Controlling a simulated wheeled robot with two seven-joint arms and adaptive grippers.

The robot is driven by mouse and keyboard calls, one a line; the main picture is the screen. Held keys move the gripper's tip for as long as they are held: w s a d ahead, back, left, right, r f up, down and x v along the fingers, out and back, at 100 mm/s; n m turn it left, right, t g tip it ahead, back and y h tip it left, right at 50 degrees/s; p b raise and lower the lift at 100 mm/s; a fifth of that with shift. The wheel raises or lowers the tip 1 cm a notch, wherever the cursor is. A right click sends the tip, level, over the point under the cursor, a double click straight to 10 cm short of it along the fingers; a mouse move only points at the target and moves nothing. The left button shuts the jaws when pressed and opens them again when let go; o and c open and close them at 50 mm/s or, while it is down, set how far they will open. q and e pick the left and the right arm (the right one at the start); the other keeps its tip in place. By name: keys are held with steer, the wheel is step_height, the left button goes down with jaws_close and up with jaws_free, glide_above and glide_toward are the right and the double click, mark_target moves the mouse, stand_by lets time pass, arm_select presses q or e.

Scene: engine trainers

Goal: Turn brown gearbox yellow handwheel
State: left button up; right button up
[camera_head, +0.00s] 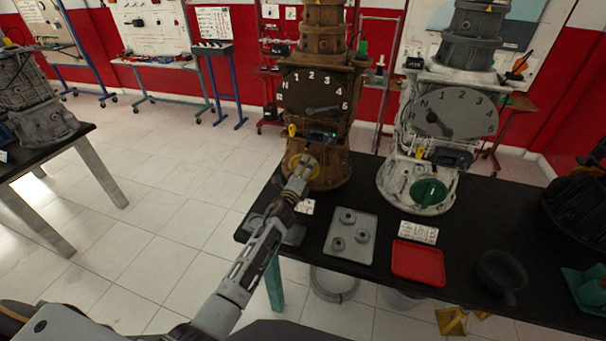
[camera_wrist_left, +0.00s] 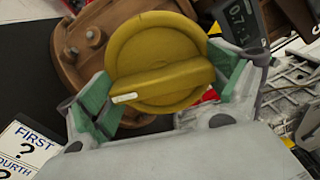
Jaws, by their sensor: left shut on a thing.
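The brown gearbox (camera_head: 327,90) stands upright on the black table, with a numbered dial (camera_head: 316,95) on its front. Its yellow handwheel (camera_head: 303,164) is low on the front and is partly hidden by my gripper. In the left wrist view the handwheel (camera_wrist_left: 160,62) is a round yellow disc with a raised bar across it. My left gripper (camera_head: 304,170) is at the handwheel. In the left wrist view its green-padded fingers (camera_wrist_left: 165,90) are on either side of the bar, shut on it. My right gripper is not in view.
A white gearbox (camera_head: 430,125) with a green handwheel (camera_head: 428,192) stands to the right. A grey tray (camera_head: 350,236) with round parts, a red tray (camera_head: 418,262) and a dark pan (camera_head: 502,271) lie on the table (camera_head: 480,235). A label card (camera_wrist_left: 22,150) is near the left gripper.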

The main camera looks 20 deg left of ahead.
arm_select(q)
steer(key=shift+f+m, duration=0.15)
steer(key=shift+m, duration=0.65)
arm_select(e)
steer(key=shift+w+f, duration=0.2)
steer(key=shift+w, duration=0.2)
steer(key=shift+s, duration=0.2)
arm_select(q)
steer(key=o, duration=0.7)
steer(key=shift+o, duration=0.2)
steer(key=shift+s, duration=0.15)
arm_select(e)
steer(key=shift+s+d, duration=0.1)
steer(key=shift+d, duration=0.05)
